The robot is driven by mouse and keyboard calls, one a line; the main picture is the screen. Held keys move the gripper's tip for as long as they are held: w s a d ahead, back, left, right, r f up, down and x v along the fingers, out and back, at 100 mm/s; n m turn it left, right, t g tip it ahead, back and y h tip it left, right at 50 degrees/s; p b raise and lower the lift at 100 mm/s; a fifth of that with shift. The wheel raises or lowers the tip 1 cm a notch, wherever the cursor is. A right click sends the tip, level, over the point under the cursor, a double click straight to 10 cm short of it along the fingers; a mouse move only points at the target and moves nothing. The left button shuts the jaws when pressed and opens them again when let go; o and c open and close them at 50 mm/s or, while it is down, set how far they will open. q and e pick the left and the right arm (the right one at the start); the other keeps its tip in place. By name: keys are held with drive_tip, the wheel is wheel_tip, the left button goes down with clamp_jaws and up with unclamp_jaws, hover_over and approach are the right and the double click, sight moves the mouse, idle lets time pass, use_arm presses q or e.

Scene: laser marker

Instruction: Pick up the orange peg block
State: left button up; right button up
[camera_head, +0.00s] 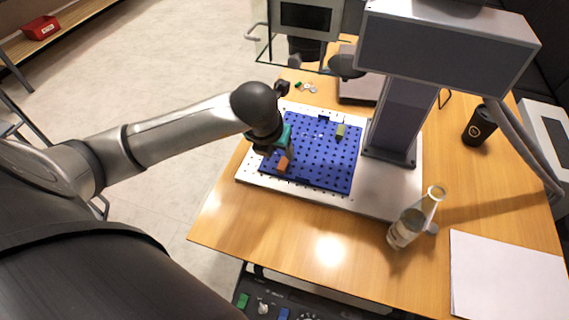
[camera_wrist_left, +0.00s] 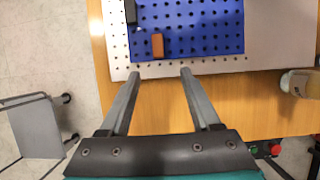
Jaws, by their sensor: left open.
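The orange peg block (camera_head: 283,164) sits on the blue pegboard (camera_head: 322,172) near its left front edge. In the left wrist view the orange peg block (camera_wrist_left: 157,45) stands on the blue pegboard (camera_wrist_left: 200,40), ahead of the fingertips and between their lines. My left gripper (camera_head: 284,150) is close to the block in the head view. In the wrist view my left gripper (camera_wrist_left: 160,72) has its two fingers spread wide with nothing between them. My right gripper is not seen.
An olive block (camera_head: 340,131) stands on the pegboard. A dark block (camera_wrist_left: 132,12) is left of the orange one. The marker column (camera_head: 398,115) rises right of the board.

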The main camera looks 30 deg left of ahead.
use_arm(q)
drive_tip(key=b, duration=0.1)
hover_over(282, 166)
drive_tip(key=s+d, duration=0.1)
drive_tip(key=s, duration=0.2)
drive_tip(key=f, duration=0.6)
drive_tip(key=shift+w+f, duration=0.1)
drive_tip(key=shift+w, duration=0.15)
drive_tip(key=shift+b+x, duration=0.75)
drive_tip(key=shift+x, duration=2)
drive_tip(key=shift+s+a, duration=0.1)
drive_tip(key=shift+a, duration=0.05)
clamp_jaws()
